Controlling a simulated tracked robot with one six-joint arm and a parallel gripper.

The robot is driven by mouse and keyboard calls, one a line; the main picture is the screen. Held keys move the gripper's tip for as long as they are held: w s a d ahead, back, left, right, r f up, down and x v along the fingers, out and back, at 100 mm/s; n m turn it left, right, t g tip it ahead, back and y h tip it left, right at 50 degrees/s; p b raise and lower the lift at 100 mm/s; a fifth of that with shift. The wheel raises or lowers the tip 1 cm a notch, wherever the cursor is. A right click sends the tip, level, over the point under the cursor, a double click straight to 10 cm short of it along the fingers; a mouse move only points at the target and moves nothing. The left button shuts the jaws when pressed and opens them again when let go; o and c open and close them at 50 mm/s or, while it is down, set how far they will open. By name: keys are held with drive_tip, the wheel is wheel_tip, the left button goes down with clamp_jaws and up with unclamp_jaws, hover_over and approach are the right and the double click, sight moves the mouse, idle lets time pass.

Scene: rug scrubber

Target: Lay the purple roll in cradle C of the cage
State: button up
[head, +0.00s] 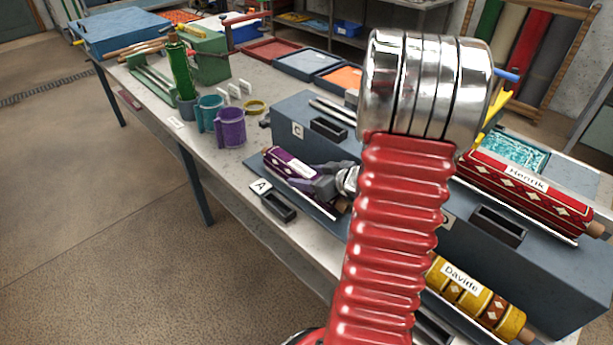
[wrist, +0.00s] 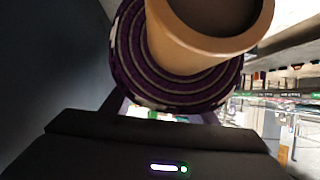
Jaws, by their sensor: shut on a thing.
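The purple roll (head: 284,166), with a white name label, is at the lower front tier near the plate marked A (head: 261,187). My gripper (head: 322,184) is shut on it. In the wrist view the roll's spiral end and wooden core (wrist: 200,45) fill the top middle, close to the jaws. I cannot tell whether the roll touches the lower tier. The blue-grey cage (head: 385,185) has cradle C on its upper tier, at the plate marked C (head: 297,130). Metal rails (head: 330,112) show there with no roll on the visible part; my arm hides the rest.
A red roll (head: 525,190) lies on the upper tier at right, and a yellow roll (head: 475,298) on the lower tier. A purple mug (head: 231,127), a teal mug (head: 206,113) and a green cylinder (head: 180,70) stand left of the cage. Coloured trays (head: 300,62) lie behind.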

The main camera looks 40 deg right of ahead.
drive_tip(key=shift+f, duration=0.15)
drive_tip(key=o, duration=1.5)
drive_tip(key=shift+s, duration=0.1)
drive_tip(key=v, duration=1.3)
drive_tip(key=shift+s+a+r, duration=0.2)
drive_tip(key=shift+s+a, duration=0.05)
